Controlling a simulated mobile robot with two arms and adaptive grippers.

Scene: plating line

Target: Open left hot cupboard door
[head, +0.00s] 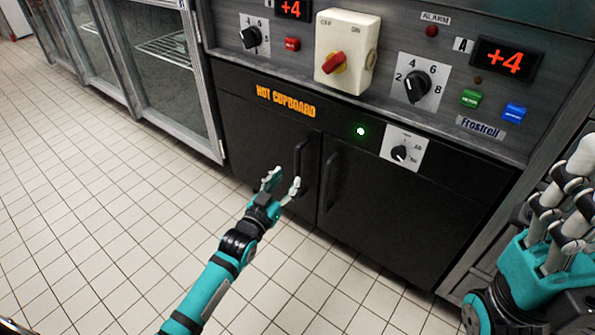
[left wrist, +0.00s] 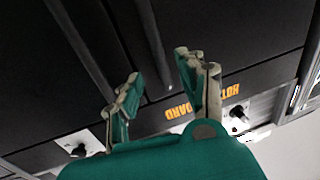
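The left hot cupboard door (head: 258,145) is black and shut, with an upright dark bar handle (head: 300,168) near its right edge. My left gripper (head: 281,184) is open in front of that door, its fingertips just left of and close to the handle. I cannot tell if they touch. In the left wrist view the open fingers of my left gripper (left wrist: 158,82) point at the dark door front, and the handle (left wrist: 152,40) runs between their directions, with nothing held. My right gripper (head: 562,205) is raised at the right edge, its tips partly cut off.
The right cupboard door (head: 400,215) is shut, with its own handle (head: 328,180) close beside the left one. Above are a control panel with knobs and a red switch (head: 335,62). Glass-door fridges (head: 165,60) stand at left. The tiled floor (head: 110,200) is clear.

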